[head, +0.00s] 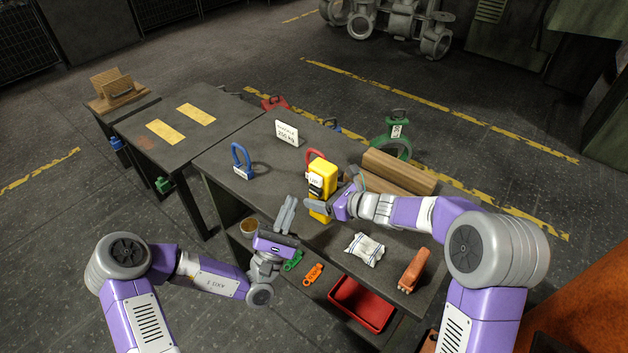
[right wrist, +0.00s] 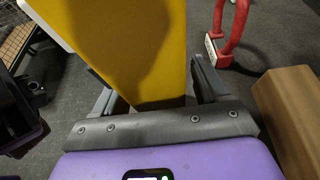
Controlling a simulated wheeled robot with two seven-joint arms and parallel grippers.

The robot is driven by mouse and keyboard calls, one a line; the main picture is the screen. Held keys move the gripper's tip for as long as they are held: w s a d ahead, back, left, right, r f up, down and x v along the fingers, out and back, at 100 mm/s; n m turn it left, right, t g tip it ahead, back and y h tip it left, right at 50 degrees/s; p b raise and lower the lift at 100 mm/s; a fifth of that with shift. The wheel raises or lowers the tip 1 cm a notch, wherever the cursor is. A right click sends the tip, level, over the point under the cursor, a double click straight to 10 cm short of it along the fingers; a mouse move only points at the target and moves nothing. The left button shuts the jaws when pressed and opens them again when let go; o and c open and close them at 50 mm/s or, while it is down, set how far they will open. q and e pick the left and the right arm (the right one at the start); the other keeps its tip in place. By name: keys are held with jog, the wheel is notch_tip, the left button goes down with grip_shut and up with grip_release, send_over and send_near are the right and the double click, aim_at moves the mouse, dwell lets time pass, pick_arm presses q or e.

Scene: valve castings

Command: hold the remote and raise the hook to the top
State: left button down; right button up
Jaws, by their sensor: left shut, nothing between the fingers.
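In the right wrist view the remote's yellow body (right wrist: 135,40) fills the space between the fingers of my right gripper (right wrist: 155,92). My left gripper (head: 286,210) is shut and empty, left of the remote near the table's front edge. I cannot make out the hook in either view.
The dark table (head: 230,165) carries a blue shackle (head: 241,160), a white sign (head: 287,132), a red shackle (head: 316,160), wooden blocks (head: 400,170), a white cloth bundle (head: 365,249) and an orange tool (head: 413,270). A red bin (head: 362,303) sits below its front. A green shackle stands behind.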

jog(key=shift+o, duration=0.4)
jog(key=shift+s+d+r, duration=0.15)
jog(key=shift+d, duration=0.15)
jog(key=v, duration=1.1)
jog(key=shift+s, duration=0.2)
